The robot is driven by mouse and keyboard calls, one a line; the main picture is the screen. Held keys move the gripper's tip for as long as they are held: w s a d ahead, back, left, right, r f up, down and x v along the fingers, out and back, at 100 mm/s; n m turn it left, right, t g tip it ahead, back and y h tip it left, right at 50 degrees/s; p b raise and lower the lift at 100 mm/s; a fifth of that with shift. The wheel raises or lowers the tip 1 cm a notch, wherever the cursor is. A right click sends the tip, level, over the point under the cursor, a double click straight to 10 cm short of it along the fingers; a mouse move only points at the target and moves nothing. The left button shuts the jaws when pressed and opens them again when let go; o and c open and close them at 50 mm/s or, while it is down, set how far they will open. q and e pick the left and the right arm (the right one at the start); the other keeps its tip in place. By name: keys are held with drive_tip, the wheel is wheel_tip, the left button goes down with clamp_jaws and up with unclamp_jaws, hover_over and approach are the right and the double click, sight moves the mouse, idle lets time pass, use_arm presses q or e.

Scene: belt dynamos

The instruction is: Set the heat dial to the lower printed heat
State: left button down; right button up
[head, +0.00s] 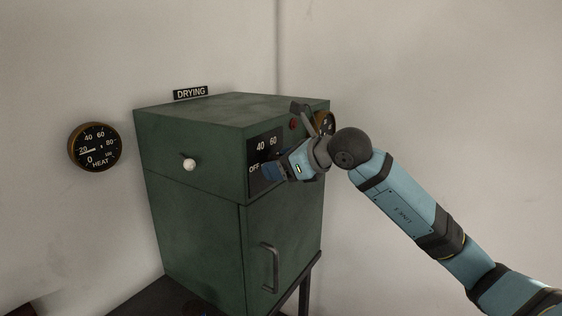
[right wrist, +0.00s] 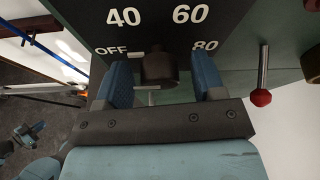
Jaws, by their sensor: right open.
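The heat dial's dark knob (right wrist: 158,68) sits on a black panel (right wrist: 245,28) printed OFF, 40, 60 and 80. In the right wrist view my right gripper (right wrist: 161,84) is open, with one blue finger on each side of the knob. I cannot tell whether the fingers touch it. A pale mark shows beside OFF, but the knob's pointer is not clear. In the head view my right gripper (head: 272,172) covers the knob and the lower panel (head: 256,146). A small blue and dark shape (right wrist: 27,133) at the left may be my left gripper, too small to read.
The panel is on a green cabinet (head: 195,225) with a white knob (head: 189,165) and a door handle (head: 268,266). A HEAT gauge (head: 95,147) on the wall reads near 20. A lever with a red ball (right wrist: 261,97) and a second round gauge (head: 325,122) are close by the gripper.

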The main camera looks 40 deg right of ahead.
drive_tip(key=c, duration=0.9)
drive_tip(key=shift+f+m+g+y+b, duration=0.25)
drive_tip(key=shift+m+y+b, duration=0.55)
drive_tip(key=shift+b, duration=0.4)
drive_tip(key=m+y+b, duration=0.1)
drive_tip(key=m, duration=0.1)
drive_tip(key=shift+r+m+g+b, duration=0.1)
drive_tip(key=shift+m+g+b, duration=0.15)
drive_tip(key=shift+m+b, duration=0.15)
drive_tip(key=shift+d+m+y+b, duration=0.1)
drive_tip(key=shift+m+y+b, duration=0.35)
drive_tip(key=shift+m+y, duration=1.05)
drive_tip(key=shift+m, duration=0.4)
drive_tip(key=shift+r, duration=0.1)
